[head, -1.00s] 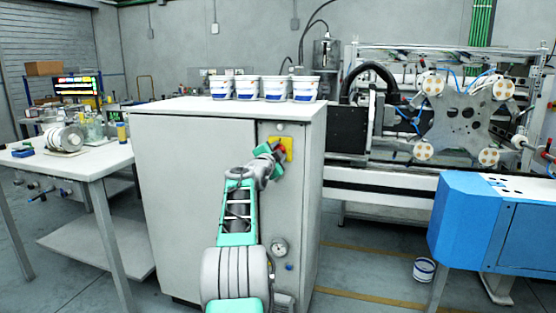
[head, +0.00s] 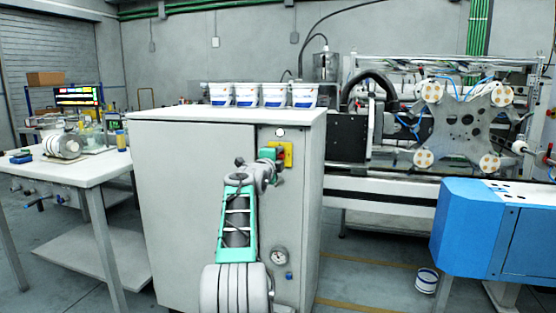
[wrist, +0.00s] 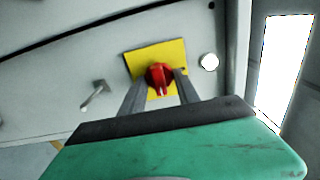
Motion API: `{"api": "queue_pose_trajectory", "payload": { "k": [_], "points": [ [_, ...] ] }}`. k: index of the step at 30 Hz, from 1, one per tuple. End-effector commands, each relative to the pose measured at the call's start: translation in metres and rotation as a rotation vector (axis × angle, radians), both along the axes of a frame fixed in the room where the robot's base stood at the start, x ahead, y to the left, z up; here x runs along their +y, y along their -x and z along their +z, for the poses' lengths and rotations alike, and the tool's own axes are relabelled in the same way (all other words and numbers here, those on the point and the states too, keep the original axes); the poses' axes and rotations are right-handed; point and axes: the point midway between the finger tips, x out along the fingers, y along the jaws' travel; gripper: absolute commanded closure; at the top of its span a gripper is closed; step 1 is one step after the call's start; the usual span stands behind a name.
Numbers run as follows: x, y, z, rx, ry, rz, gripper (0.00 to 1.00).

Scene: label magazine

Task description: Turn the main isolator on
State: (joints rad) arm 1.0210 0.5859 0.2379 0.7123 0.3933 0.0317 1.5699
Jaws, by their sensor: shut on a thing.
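The main isolator is a red rotary knob (wrist: 160,77) on a yellow plate (wrist: 133,57), fixed to the front of a grey cabinet (head: 190,200). In the wrist view my gripper (wrist: 159,88) has one finger on each side of the knob and is shut on it. In the head view my gripper (head: 277,157) is at the yellow plate (head: 287,147), and it hides part of the knob. A pale line on the knob points toward the gripper's palm in the wrist view.
A round white lamp (head: 280,133) sits above the plate. A gauge (head: 279,256) and a blue button (head: 289,275) are lower on the cabinet. White tubs (head: 247,95) stand on top. A metal handle (wrist: 95,95) sticks out in the wrist view. A table (head: 85,172) stands left.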

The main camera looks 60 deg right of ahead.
Motion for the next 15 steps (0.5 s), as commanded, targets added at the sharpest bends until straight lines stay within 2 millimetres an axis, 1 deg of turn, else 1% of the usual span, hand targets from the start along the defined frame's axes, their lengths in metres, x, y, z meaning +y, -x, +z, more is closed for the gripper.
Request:
{"api": "queue_pose_trajectory", "payload": {
  "k": [11,12,15],
  "points": [
    [-0.0003,0.0001,-0.0014,-0.004,-0.003,-0.001,1.0],
    [-0.0003,0.0001,-0.0015,-0.004,-0.003,-0.001,0.59],
    [-0.0002,0.0002,-0.0012,-0.003,-0.002,-0.001,0.51]
  ]
}}
